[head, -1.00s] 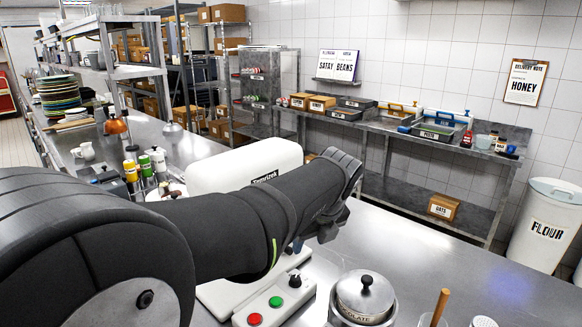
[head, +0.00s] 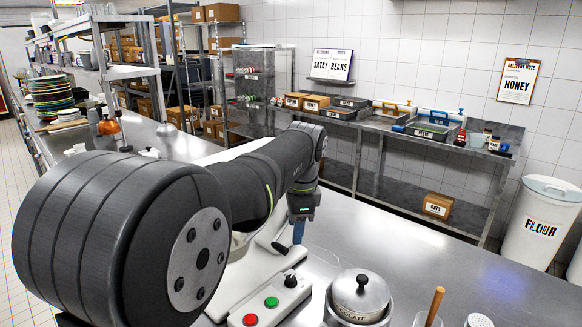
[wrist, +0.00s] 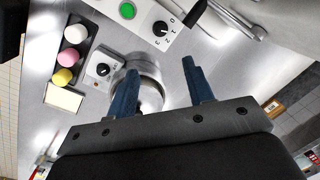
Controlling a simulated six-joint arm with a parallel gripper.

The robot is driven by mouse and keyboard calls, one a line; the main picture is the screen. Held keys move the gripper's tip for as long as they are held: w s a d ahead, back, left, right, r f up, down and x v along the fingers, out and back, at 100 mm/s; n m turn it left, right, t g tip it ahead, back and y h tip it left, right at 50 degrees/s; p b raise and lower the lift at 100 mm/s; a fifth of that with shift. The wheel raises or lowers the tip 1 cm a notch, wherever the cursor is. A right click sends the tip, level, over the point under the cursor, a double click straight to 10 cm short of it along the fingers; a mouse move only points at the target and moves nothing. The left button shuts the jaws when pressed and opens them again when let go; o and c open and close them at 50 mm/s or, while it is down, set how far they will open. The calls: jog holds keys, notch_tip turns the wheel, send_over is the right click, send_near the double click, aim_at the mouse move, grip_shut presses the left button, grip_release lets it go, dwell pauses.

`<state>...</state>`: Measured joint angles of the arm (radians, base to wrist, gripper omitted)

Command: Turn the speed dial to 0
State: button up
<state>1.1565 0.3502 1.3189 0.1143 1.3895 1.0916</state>
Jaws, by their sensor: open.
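A white control panel with a red button (head: 250,319), a green button (head: 271,302) and a black dial (head: 290,280) is at the lower middle of the head view. A second dark dial (wrist: 103,70) sits on a small pale box at left. I cannot read which dial is marked speed or either setting. My gripper (head: 298,232) points down behind the panel; its open, empty blue fingers (wrist: 159,66) are apart from both dials.
A round metal vessel (wrist: 150,95) lies beneath the fingers. Bottle tops in a dark holder (wrist: 68,52) are at left. A lidded chocolate pot (head: 360,298) and a wooden handle (head: 434,306) stand right of the panel. The steel counter (head: 400,255) is clear behind them.

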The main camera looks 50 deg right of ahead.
notch_tip(320, 180, down, 9)
jog(key=w+n+g, duration=0.2)
jog(key=w+n, duration=0.1)
jog(key=n, duration=0.5)
notch_tip(320, 180, up, 22)
jog(key=d+m+t+h, duration=0.1)
jog(key=m+t, duration=0.2)
jog(key=shift+d+h, duration=0.3)
jog(key=shift+h, duration=0.1)
jog(key=shift+s+f, duration=0.1)
jog(key=n+g+y, duration=0.2)
jog(key=n+g, duration=0.1)
jog(key=n, duration=0.5)
send_near(291, 278)
notch_tip(291, 278, down, 8)
jog(key=shift+s+d+f, duration=0.1)
jog(key=shift+s+f, duration=0.05)
